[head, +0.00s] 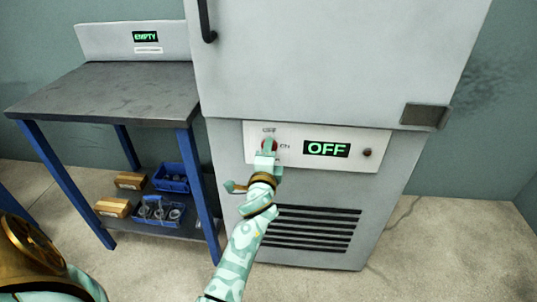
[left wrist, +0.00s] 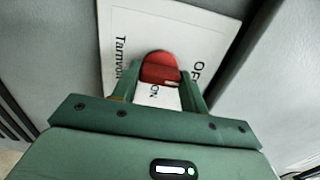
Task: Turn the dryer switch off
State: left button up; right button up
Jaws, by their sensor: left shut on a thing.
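The dryer (head: 330,65) is a large grey cabinet in the head view. Its white control panel (head: 375,140) has a green display (head: 327,149) that reads OFF. The red switch (head: 269,145) is a knob at the left of the panel, partly hidden by my left gripper (head: 267,150). In the left wrist view, the red switch (left wrist: 158,67) sits between the two green fingers of my left gripper (left wrist: 160,80), which is shut on it. My right gripper is not in view.
A table (head: 110,88) with blue legs stands left of the dryer, with a sign reading EMPTY (head: 146,37). Blue bins (head: 172,178) and cardboard boxes (head: 112,207) are on its lower shelf. Floor at the right (head: 460,230) is clear.

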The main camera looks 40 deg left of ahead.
pick_arm(q)
jog(key=shift+f, duration=0.15)
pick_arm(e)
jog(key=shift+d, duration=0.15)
pick_arm(q)
jog(key=o, duration=1)
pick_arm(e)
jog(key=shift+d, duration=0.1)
